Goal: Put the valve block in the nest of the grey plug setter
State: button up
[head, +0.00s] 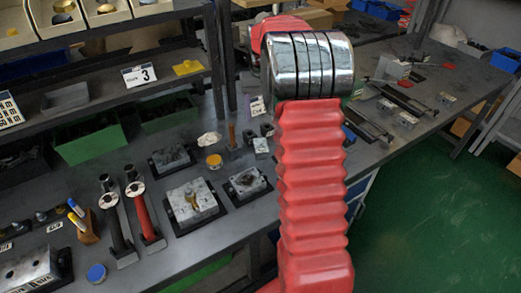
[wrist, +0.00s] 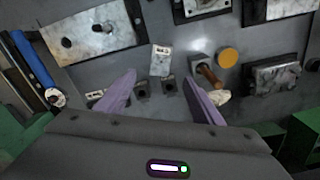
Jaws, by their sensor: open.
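My gripper (wrist: 160,76) is open, its two purple fingers spread and nothing held between them. In the wrist view, a small pale block (wrist: 160,60) lies just beyond the gap between the fingertips, with two small dark blocks (wrist: 155,87) closer in. I cannot tell for certain which is the valve block. The pale block also shows in the head view (head: 261,146). A lever tool with a dark grey handle (head: 117,228) stands at left on the bench and may be the grey plug setter; its nest is not clear. My gripper is hidden in the head view.
A red-handled lever tool (head: 147,218) stands beside the dark one. Metal fixtures (head: 190,203) on black bases, a wooden-handled tool (wrist: 208,73) and a yellow disc (wrist: 228,57) crowd the bench. Green bins (head: 92,142) are behind. My red arm blocks part of the head view.

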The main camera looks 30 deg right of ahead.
send_over(261, 145)
notch_tip(261, 145, down, 8)
jog(key=shift+s+f, duration=0.15)
jog(key=shift+f, duration=0.15)
dwell(0.4)
jog(key=shift+f, duration=0.1)
jog(key=shift+f, duration=2.55)
jog(key=shift+c, duration=0.2)
jog(key=shift+w+r, duration=0.1)
jog(key=shift+w, duration=0.1)
grip_shut()
